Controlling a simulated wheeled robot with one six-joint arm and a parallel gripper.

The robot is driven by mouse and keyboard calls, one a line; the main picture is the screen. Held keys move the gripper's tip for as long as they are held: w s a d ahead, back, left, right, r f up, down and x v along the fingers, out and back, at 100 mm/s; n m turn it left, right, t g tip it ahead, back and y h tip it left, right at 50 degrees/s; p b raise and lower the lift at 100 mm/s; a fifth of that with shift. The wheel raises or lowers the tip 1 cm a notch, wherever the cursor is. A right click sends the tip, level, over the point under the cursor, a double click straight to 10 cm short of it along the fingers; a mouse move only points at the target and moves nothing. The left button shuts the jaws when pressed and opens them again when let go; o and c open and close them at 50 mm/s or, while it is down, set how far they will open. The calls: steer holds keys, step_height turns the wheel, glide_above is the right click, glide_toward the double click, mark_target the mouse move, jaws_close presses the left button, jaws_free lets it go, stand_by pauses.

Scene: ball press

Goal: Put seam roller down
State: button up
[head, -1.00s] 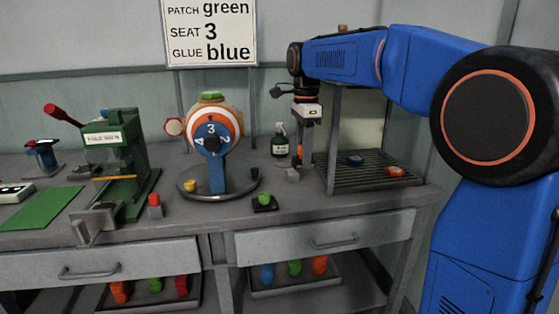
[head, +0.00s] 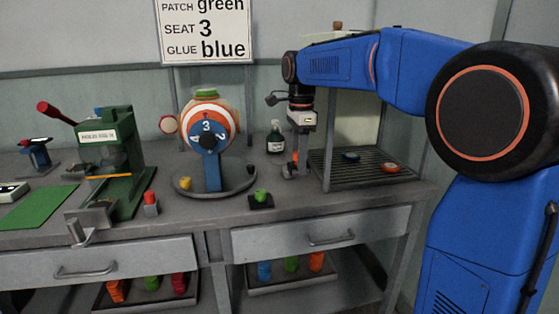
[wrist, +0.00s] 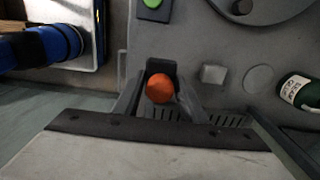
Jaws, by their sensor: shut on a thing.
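The seam roller (wrist: 160,88) shows in the wrist view as a rounded orange end between my fingers. My gripper (wrist: 159,93) is shut on it. In the head view my gripper (head: 291,165) hangs pointing down, low over the bench top (head: 225,212), between the ball stand and the slatted rack. An orange bit shows between the fingers there. The roller's lower part is hidden, and I cannot tell whether it touches the bench.
A grey block (wrist: 213,74) and a round grey disc (wrist: 258,79) are close to the gripper. A green bottle (head: 275,140) stands behind it. The slatted rack (head: 365,175) holds a blue and an orange disc. The ball stand (head: 212,178) is left, and a green-topped black pad (head: 261,200) is in front.

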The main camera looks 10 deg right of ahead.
steer(key=shift+f, duration=3.35)
steer(key=shift+f, duration=0.15)
steer(key=o, duration=1.3)
steer(key=shift+o, duration=0.2)
step_height(320, 180, up, 12)
steer(key=shift+r, duration=0.15)
steer(key=s+d+f+n+t, duration=0.1)
steer(key=s+d+f+n, duration=0.1)
steer(key=s+f+n, duration=0.4)
steer(key=s+d+f+n+t, duration=0.2)
steer(key=s+f+n, duration=0.4)
steer(key=s, duration=1)
steer(key=s+d+f+n+t, duration=0.1)
steer(key=s+d+f+n, duration=0.2)
steer(key=s+f+n, duration=0.3)
steer(key=s+f, duration=0.3)
steer(key=s, duration=0.2)
steer(key=shift+s+t, duration=0.2)
steer(key=shift+t, duration=0.2)
